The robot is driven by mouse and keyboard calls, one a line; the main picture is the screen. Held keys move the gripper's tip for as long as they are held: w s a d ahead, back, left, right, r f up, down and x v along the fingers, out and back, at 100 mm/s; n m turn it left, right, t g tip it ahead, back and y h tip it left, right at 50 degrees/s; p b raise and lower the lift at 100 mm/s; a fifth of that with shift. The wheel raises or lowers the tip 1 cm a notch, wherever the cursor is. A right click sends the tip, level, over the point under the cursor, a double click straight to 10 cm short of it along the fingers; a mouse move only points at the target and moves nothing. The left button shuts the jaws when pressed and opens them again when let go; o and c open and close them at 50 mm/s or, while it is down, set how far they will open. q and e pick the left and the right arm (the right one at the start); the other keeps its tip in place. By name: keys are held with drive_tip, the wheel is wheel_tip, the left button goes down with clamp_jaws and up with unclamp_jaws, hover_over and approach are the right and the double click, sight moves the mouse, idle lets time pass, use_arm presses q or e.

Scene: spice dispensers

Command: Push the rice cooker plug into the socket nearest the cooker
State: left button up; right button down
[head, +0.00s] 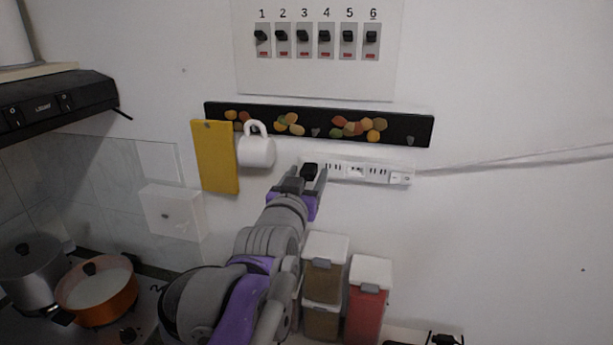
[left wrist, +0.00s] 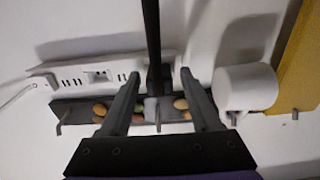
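A white power strip (head: 372,173) is fixed to the wall below the black rail, and it also shows in the left wrist view (left wrist: 75,78). A black plug (head: 309,171) sits at the strip's left end in the head view. In the left wrist view the plug (left wrist: 158,82) has a thick black cord (left wrist: 152,30). My left gripper (head: 309,178) is at the plug, with its fingers on either side of it. In the left wrist view a gap shows between each finger and the plug. How deep the plug sits is hidden. No rice cooker is clearly seen. My right gripper is out of view.
A white mug (head: 257,152) and a yellow board (head: 215,158) hang from the black rail (head: 410,130), left of my gripper. Lidded containers (head: 369,300) stand below. An orange pot (head: 97,300) is on the stove. The wall right of the strip is mostly clear.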

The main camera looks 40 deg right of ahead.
use_arm(q)
drive_tip(key=shift+o, duration=0.3)
drive_tip(key=b+v, duration=0.1)
drive_tip(key=v, duration=1)
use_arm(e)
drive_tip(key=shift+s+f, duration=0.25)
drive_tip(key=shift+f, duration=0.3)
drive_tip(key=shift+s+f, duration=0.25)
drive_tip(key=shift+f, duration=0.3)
use_arm(q)
drive_tip(key=shift+w, duration=0.1)
